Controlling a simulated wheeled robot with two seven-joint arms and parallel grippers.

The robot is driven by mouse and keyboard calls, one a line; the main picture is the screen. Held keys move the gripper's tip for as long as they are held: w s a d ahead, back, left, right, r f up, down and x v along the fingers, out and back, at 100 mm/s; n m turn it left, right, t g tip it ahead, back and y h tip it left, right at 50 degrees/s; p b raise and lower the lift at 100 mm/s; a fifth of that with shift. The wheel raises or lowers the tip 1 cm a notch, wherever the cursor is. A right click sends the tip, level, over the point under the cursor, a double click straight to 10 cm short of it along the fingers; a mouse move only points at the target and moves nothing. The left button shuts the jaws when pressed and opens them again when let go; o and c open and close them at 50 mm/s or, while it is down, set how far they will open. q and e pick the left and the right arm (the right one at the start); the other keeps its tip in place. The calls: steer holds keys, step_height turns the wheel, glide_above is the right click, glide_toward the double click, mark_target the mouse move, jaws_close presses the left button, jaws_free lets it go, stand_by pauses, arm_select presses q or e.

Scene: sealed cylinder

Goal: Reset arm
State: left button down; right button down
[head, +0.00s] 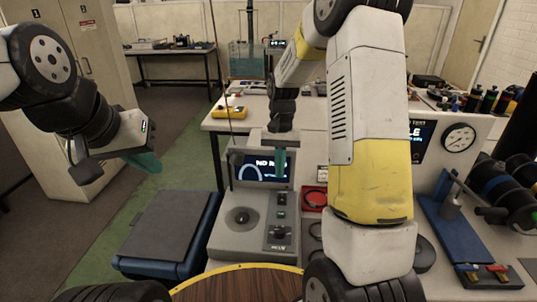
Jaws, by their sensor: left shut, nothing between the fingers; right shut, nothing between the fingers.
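My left arm comes in from the left. Its gripper (148,163), with teal fingertips, hangs over the floor beside the grey cabinet, clear of the benches. It is shut and empty. My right arm, white and yellow, reaches up across the right half and bends back down. Its gripper (280,160), also teal-tipped, points down in front of the grey console (252,215) with a lit screen (262,170). It is shut and empty, and I cannot tell how far it is from the screen. My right arm hides part of the bench behind it.
A blue-grey case (172,228) stands left of the console. A gauge panel (459,139), a blue press-like device (452,210) and dark cylinders (497,187) crowd the right bench. A white table (218,121) holds a yellow box (230,111). The green-striped floor at left is open.

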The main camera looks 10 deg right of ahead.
steer(key=s+r+n+t+y, duration=0.1)
steer(key=s+r+t, duration=0.1)
steer(key=s+r, duration=0.35)
steer(key=s+r+t, duration=0.2)
steer(key=s+r, duration=0.1)
steer(key=r, duration=0.6)
steer(key=s+r+n+t, duration=0.2)
steer(key=s+r+t, duration=0.2)
steer(key=s, duration=0.8)
steer(key=shift+r+y, duration=0.4)
steer(key=shift+r, duration=0.1)
steer(key=shift+s, duration=0.1)
